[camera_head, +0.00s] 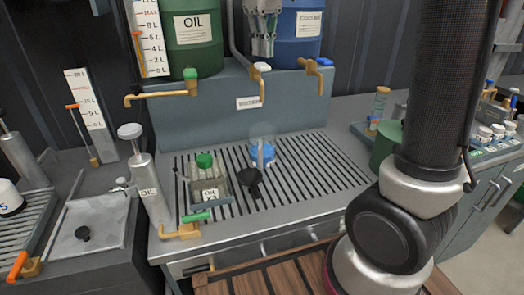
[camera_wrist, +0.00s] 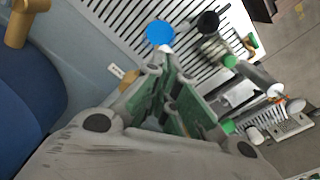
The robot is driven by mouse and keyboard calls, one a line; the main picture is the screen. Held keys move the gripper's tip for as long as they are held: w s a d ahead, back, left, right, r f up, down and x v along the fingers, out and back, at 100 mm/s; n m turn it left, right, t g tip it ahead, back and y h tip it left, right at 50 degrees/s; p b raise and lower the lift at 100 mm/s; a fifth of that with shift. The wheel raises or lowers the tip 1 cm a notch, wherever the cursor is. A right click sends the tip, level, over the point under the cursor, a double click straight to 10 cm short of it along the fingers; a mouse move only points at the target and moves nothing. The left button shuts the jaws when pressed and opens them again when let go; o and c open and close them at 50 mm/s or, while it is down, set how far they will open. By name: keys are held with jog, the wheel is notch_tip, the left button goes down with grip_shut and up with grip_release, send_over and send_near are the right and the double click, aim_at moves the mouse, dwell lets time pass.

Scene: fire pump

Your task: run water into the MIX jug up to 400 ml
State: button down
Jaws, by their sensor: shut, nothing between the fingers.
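A clear vessel with a blue part (camera_head: 262,152) stands on the slatted drain grate below the middle tap. I cannot read a MIX mark or any level on it. A blue disc (camera_wrist: 160,32) shows in the wrist view, apparently the same thing. The middle tap (camera_head: 262,86) has a brass spout and a white handle (camera_head: 261,67), next to a small label (camera_head: 248,103), apparently WATER. My gripper (camera_head: 263,50) points down just above this handle; I cannot tell whether it touches it. Its fingers (camera_wrist: 156,75) are shut and empty in the wrist view.
A green OIL drum (camera_head: 194,35) and a blue drum (camera_head: 297,30) stand behind, each with a brass tap. A black funnel (camera_head: 250,178) and an OIL container (camera_head: 210,190) with a green cap are on the grate (camera_head: 315,165). The grate's right side is free.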

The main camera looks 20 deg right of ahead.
aim_at(263, 64)
jog(key=shift+f, duration=0.15)
jog(key=shift+f, duration=1.65)
dwell(5.9)
notch_tip(263, 64, up, 5)
